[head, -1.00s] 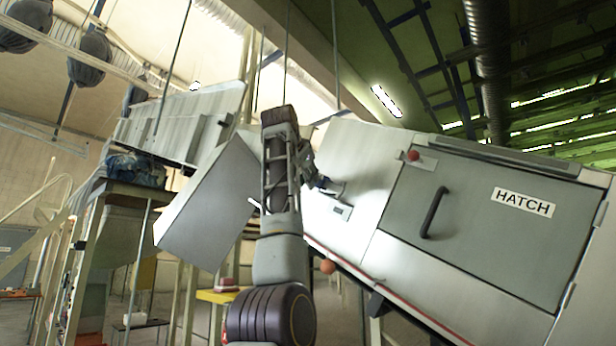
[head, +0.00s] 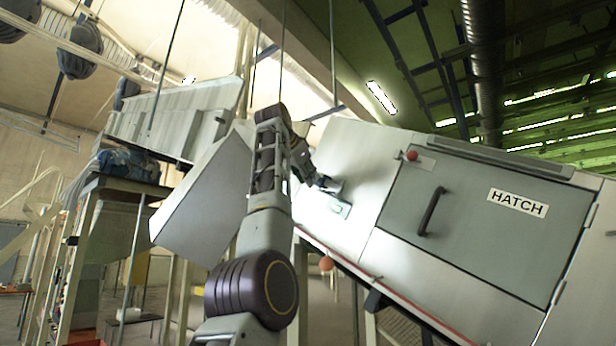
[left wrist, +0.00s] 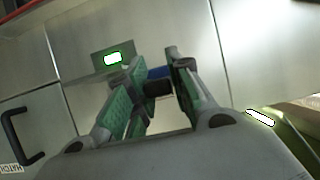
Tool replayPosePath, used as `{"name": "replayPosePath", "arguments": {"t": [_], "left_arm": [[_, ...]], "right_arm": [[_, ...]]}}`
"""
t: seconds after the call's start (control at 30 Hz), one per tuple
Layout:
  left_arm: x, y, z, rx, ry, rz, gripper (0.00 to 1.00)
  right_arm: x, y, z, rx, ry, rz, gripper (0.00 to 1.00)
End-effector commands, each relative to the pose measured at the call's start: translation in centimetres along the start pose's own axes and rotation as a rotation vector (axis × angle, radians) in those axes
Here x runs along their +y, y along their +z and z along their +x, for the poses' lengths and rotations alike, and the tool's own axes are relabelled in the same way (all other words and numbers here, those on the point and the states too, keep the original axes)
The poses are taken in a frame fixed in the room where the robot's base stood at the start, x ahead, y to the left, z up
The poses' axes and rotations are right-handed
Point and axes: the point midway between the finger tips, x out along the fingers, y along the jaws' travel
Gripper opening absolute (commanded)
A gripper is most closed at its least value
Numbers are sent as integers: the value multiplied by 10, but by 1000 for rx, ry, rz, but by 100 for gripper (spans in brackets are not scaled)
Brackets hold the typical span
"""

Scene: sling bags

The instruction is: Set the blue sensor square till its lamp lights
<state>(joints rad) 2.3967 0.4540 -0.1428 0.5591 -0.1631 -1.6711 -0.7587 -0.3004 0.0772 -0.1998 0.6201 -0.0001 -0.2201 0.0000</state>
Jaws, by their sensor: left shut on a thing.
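My left gripper (head: 322,182) reaches the pale machine's front wall, left of the hatch. In the left wrist view my left gripper (left wrist: 160,84) has its green-padded fingers on both sides of the blue sensor (left wrist: 158,73), which has a black end piece, and is shut on it. Much of the sensor is hidden by the fingers; I cannot tell how square it sits. Beside it, a lamp window (left wrist: 113,58) on a grey plate glows white with a green edge. In the head view the plate (head: 339,208) shows just below the gripper, its window pale. My right gripper is not in view.
The hatch (head: 480,225) with its dark handle (head: 431,211) is right of the gripper. A red knob (head: 411,155) sits above it, and an orange ball (head: 326,263) hangs below the machine. A slanted grey panel (head: 205,195) is close left of my arm.

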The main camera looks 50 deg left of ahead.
Motion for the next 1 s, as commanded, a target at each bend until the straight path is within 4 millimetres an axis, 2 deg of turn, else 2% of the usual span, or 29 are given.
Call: {"name": "replayPosePath", "arguments": {"t": [0.47, 0.5, 0.67, 1.0], "left_arm": [[-1, 0, 0, 0, 3, 2, 0], [-1, 0, 0, -1, 3, 2, 22], [-1, 0, 0, -1, 3, 2, 43], [-1, 0, 0, -1, 3, 1, 43]], "right_arm": [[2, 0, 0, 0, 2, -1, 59], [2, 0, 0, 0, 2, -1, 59], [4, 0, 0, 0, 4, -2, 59], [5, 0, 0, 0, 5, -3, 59]]}}
